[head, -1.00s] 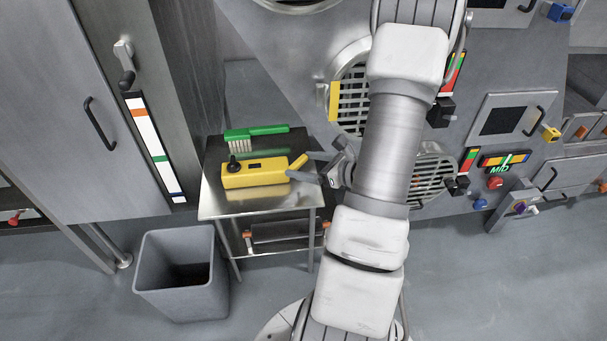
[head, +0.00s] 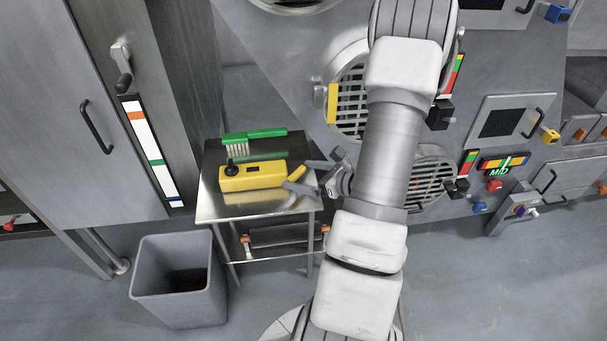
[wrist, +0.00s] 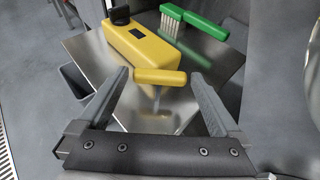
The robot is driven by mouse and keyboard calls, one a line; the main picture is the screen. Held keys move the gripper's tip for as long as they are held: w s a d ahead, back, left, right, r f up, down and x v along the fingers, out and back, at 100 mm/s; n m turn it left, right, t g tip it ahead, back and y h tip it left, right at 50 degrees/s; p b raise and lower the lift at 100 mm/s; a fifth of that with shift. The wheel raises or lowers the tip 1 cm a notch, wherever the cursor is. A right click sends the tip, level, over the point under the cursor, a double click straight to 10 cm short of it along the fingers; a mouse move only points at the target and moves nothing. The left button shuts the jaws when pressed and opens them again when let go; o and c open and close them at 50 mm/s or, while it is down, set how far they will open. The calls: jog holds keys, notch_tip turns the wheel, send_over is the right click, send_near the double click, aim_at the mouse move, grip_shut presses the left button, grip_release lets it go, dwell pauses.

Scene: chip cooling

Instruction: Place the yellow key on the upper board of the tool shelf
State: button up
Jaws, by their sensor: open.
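The yellow key (head: 297,173) has a bar-shaped yellow handle and shows at the right end of the tool shelf's upper board (head: 222,206). In the wrist view the key (wrist: 160,76) has a thin shaft pointing toward my gripper. My gripper (head: 308,176) is open at the board's right side. In the wrist view its fingers (wrist: 159,80) stand on either side of the key's handle, with gaps showing. I cannot tell whether the key rests fully on the board.
A yellow box (head: 252,177) with a black knob and a green brush (head: 255,135) lie on the upper board, left of and behind the key. A grey bin (head: 172,250) stands at the shelf's left. The machine's grey panel (head: 450,60) is at the right.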

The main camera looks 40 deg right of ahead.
jog(key=p+v, duration=0.2)
jog(key=v, duration=1)
jog(key=shift+p, duration=0.4)
